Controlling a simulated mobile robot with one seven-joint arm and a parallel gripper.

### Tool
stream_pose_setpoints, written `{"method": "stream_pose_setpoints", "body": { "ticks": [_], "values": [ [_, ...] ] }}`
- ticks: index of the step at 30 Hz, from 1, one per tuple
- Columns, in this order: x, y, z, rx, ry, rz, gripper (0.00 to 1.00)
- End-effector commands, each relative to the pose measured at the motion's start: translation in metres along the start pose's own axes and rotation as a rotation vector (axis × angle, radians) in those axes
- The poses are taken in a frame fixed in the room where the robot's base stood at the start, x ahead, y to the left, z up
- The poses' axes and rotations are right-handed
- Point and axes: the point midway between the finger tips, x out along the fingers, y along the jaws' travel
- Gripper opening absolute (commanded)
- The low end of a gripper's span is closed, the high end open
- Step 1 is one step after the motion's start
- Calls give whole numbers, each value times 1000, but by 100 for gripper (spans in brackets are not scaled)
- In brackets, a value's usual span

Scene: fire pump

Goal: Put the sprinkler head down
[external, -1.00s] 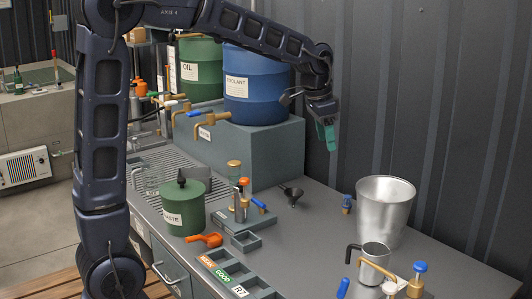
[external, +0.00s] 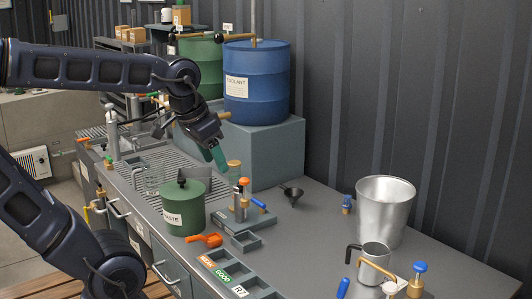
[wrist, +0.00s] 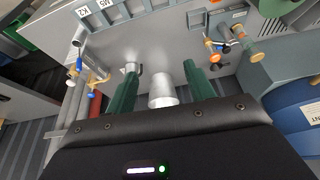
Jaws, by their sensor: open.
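My gripper (external: 217,157) is open, with green fingers pointing down, above the bench between the waste can and the blue barrel. Its fingers also show in the wrist view (wrist: 160,85), and nothing is visibly held between them. I cannot say for certain which thing is the sprinkler head. A brass-capped cylinder (external: 234,167) and several small tools stand on a grey holder (external: 245,217), just right of and below my fingertips.
The green waste can (external: 183,207), orange scoop (external: 205,240) and compartment tray (external: 235,280) lie toward the front. The blue coolant barrel (external: 258,85) stands on a raised block behind. Bare bench lies around the funnel.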

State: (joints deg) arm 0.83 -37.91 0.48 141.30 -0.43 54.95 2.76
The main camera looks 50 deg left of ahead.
Motion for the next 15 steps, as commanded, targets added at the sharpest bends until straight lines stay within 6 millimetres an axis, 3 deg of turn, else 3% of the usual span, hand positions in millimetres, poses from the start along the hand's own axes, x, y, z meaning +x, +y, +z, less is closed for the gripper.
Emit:
{"method": "stream_pose_setpoints", "body": {
  "ticks": [3,6,15],
  "values": [
    [1,-1,24,-29,15,-8,54],
    [2,-1,34,-43,21,-11,54],
    [3,-1,39,-51,22,-13,54]
  ]
}}
